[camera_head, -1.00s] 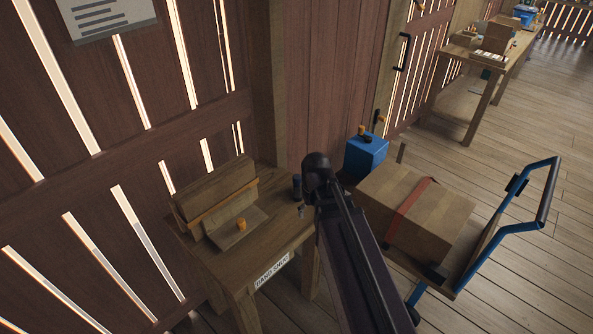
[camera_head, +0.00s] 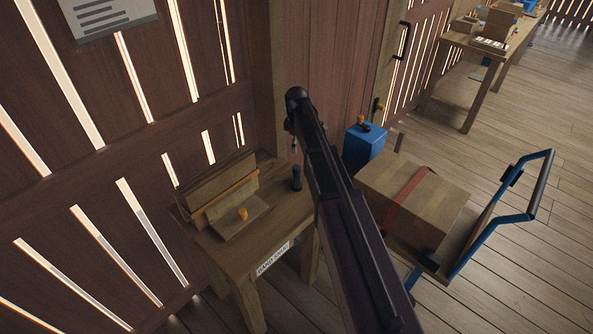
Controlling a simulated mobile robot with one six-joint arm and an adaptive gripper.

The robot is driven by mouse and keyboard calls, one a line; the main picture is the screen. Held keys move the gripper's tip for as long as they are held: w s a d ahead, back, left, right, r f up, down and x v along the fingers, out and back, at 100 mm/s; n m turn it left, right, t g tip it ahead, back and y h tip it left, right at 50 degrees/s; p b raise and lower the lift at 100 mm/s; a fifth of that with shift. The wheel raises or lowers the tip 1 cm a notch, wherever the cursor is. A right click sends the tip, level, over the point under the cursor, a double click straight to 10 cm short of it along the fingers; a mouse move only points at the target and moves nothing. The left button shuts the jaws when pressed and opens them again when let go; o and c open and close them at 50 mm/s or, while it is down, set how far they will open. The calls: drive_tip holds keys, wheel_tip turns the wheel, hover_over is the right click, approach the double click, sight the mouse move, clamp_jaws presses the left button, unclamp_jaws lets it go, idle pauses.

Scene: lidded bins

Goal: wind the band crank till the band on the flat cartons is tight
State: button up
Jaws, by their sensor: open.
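The flat cartons (camera_head: 217,180) stand on edge in a brown bundle on the small wooden table. An orange band (camera_head: 232,192) runs along their front. An orange knob (camera_head: 242,214), which looks like the crank's grip, sits on the board in front of them. How tight the band is cannot be told from here. My gripper (camera_head: 294,145) is mostly hidden by my dark arm; only a small grey tip shows. It is open, to the right of the cartons and apart from them and the knob.
A dark bottle-like cylinder (camera_head: 296,178) stands at the table's (camera_head: 262,238) back right. A blue box (camera_head: 364,145) with an orange-topped part stands behind. A red-strapped carton (camera_head: 425,205) lies on a blue-handled cart (camera_head: 500,218) at right. Open floor lies beyond.

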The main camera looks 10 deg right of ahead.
sight(296, 167)
drive_tip(key=shift+w, duration=0.35)
drive_tip(key=shift+f, duration=0.2)
wheel_tip(296, 167, down, 13)
drive_tip(key=b, duration=1.3)
drive_tip(key=shift+f+b, duration=0.15)
drive_tip(key=shift+b, duration=0.25)
drive_tip(key=shift+c, duration=0.2)
clamp_jaws()
